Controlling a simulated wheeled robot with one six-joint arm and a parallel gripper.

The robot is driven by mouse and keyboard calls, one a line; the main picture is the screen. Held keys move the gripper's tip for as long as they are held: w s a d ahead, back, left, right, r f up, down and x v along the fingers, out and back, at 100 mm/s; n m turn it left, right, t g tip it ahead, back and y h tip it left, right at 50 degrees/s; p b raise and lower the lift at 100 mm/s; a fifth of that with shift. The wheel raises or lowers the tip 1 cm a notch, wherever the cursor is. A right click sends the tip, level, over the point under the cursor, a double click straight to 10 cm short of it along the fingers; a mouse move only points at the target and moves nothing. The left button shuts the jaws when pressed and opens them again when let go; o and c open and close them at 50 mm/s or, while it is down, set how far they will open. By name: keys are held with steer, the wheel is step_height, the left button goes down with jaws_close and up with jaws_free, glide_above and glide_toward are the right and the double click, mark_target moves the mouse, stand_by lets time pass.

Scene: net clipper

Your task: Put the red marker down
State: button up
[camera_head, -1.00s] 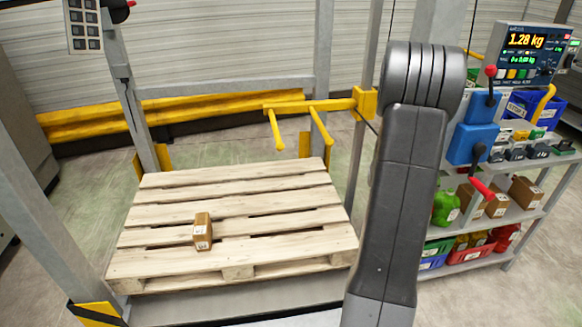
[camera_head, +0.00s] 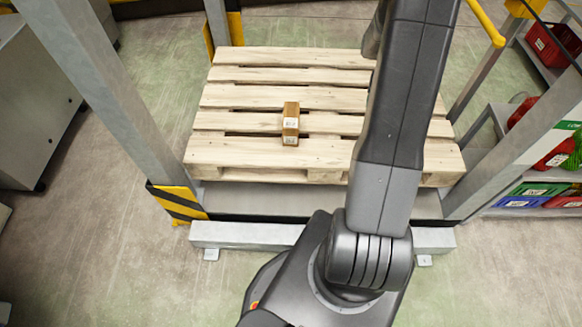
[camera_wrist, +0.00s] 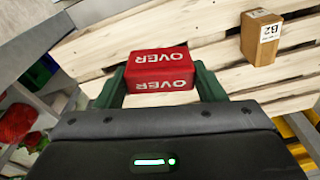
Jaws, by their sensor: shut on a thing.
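The red marker (camera_wrist: 160,67) is a red block with white "OVER" lettering on its top and front faces. In the wrist view it sits between the two green fingers of my gripper (camera_wrist: 157,84), which is shut on it. Wooden pallet slats (camera_wrist: 105,48) lie behind and below it. I cannot tell whether the marker touches them. The pallet also shows in the head view (camera_head: 240,152). There my arm hides the gripper and the marker.
A small brown box labelled "B2" (camera_wrist: 262,38) stands on the pallet, right of the marker in the wrist view. It also shows in the head view (camera_head: 291,115). Metal posts (camera_head: 100,90) flank the pallet. A shelf with bins (camera_head: 535,190) is at the right.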

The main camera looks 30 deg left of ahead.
steer(key=s+a+f+n+b, duration=0.45)
steer(key=a+f+b, duration=0.55)
steer(key=a+f, duration=0.25)
steer(key=s+a+f+n+b, duration=0.3)
steer(key=s+a+f+b, duration=0.3)
steer(key=a+f+b, duration=0.6)
steer(key=shift+g+y, duration=0.3)
steer(key=f, duration=0.3)
steer(key=a+f, duration=0.1)
steer(key=f, duration=0.4)
steer(key=shift+w+a+f+b, duration=0.2)
steer(key=shift+f+b, duration=0.1)
steer(key=shift+f, duration=0.1)
steer(key=shift+f, duration=0.2)
steer(key=o, duration=1)
steer(key=shift+r, duration=0.1)
